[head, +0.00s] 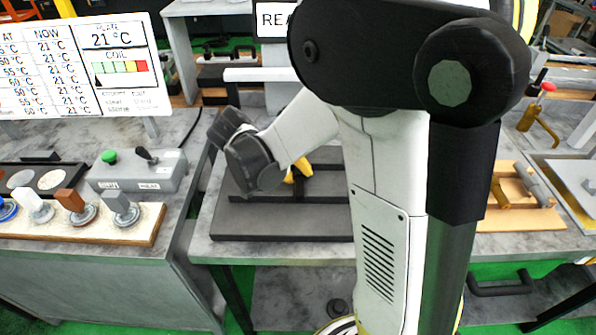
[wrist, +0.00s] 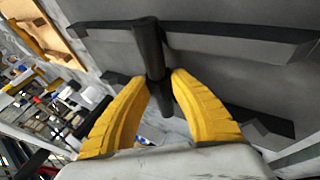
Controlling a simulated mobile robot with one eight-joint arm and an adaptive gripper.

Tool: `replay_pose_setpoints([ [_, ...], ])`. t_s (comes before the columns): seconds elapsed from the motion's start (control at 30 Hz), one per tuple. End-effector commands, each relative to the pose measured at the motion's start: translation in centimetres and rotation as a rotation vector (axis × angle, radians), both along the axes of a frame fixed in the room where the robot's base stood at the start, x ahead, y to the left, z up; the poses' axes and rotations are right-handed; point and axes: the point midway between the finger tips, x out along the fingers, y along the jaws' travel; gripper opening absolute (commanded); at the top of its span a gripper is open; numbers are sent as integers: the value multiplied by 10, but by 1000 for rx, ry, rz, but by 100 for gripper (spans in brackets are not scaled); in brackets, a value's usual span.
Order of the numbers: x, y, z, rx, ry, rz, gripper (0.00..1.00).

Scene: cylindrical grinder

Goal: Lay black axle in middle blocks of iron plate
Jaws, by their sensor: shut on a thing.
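The iron plate (head: 280,222) is a dark grey slab on the middle table, with low black bars across it. In the wrist view its grey surface (wrist: 215,70) fills the upper right, with an upper black bar (wrist: 235,38) and a lower bar at right. My gripper (wrist: 161,82) has yellow fingers shut on the black axle (wrist: 149,45), a dark rod. The axle's far end overlaps the upper bar in the picture; I cannot tell whether it touches.
A grey control box (head: 140,172) with a green button and a wooden rack (head: 110,222) of several samples stand on the left table. At right is a wooden tray (head: 520,215) with rods. A temperature board (head: 80,65) stands at back left. My arm covers the centre.

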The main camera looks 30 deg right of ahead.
Motion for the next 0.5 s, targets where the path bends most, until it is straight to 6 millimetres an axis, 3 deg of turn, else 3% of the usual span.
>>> replay_pose_setpoints([
  [0.47, 0, 0, -1, -1, 0, 0, 0],
  [0.5, 0, 0, -1, -1, 0, 0, 32],
])
